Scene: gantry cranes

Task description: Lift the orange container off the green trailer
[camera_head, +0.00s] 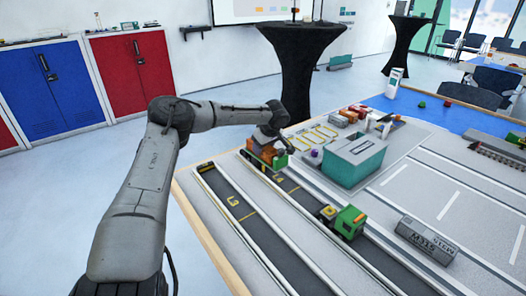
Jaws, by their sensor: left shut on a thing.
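The small orange container (261,153) sits low at the green trailer (280,161) on the far end of a dark lane. My left gripper (268,141) reaches down onto the container from above and is shut on it. Its fingertips are small and partly hidden by the gripper itself. I see no clear gap between the container and the trailer, but at this size I cannot tell whether they touch. My right gripper is not in view.
A green truck (349,222) with a yellow part stands nearer on the lane. A large teal box (354,161) stands right of my gripper. A grey block (427,238) lies at the right. Several small coloured blocks are behind.

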